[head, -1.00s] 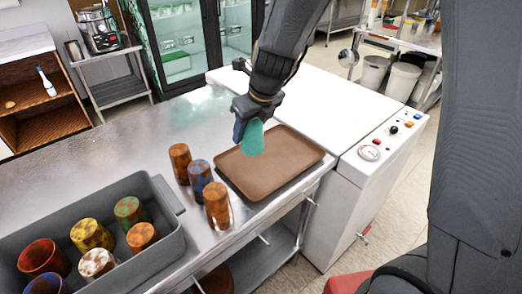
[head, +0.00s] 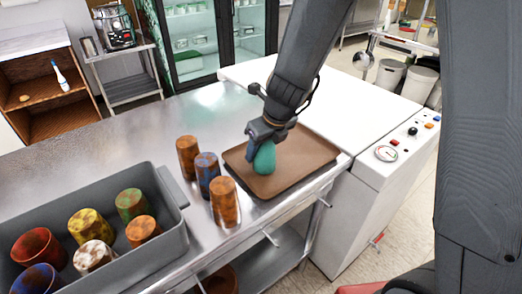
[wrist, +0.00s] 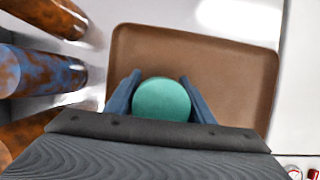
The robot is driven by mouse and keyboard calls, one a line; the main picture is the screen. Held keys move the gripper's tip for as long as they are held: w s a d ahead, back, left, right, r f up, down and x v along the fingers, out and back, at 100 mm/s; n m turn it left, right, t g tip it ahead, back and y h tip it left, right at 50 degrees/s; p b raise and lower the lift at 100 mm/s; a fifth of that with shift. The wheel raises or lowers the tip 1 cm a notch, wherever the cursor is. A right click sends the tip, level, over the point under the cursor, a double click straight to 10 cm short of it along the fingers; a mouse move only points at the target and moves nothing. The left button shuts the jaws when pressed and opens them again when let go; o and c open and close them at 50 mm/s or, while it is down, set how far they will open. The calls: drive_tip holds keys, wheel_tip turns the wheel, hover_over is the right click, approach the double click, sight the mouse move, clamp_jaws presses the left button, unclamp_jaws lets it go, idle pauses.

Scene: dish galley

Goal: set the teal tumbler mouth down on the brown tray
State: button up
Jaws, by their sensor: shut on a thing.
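The teal tumbler (head: 264,159) is held in my gripper (head: 262,142) over the brown tray (head: 312,152). In the wrist view the tumbler (wrist: 161,99) shows as a round, closed teal face between the two blue fingers of my gripper (wrist: 161,92), which are shut on its sides. The brown tray (wrist: 220,70) lies beneath it, and the tumbler is over the tray's near left part. I cannot tell whether the tumbler touches the tray. Its lower rim is hard to make out.
Several tumblers stand left of the tray: an orange-brown one (head: 187,157), a blue-brown one (head: 207,175) and another orange one (head: 224,202). A grey bin (head: 180,240) with several coloured tumblers is at the lower left. A white machine top (head: 370,115) adjoins the counter's right side.

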sight(271, 150)
drive_tip(key=shift+f, duration=0.1)
drive_tip(key=o, duration=1.1)
drive_tip(key=p+v, duration=0.4)
drive_tip(key=v, duration=0.8)
drive_tip(key=shift+a, duration=0.1)
drive_tip(key=s+d+n+h, duration=0.1)
drive_tip(key=s+d+n, duration=0.3)
drive_tip(key=n, duration=0.5)
drive_tip(key=s+d+f+n+g, duration=0.1)
drive_tip(key=s+d+n, duration=0.3)
drive_tip(key=n, duration=0.6)
drive_tip(key=s+d+f+n+g+h, duration=0.1)
drive_tip(key=s+d+n, duration=0.3)
drive_tip(key=n, duration=0.6)
drive_tip(key=shift+s+d+h, duration=0.25)
drive_tip(key=shift+d+h, duration=0.05)
drive_tip(key=shift+d, duration=0.3)
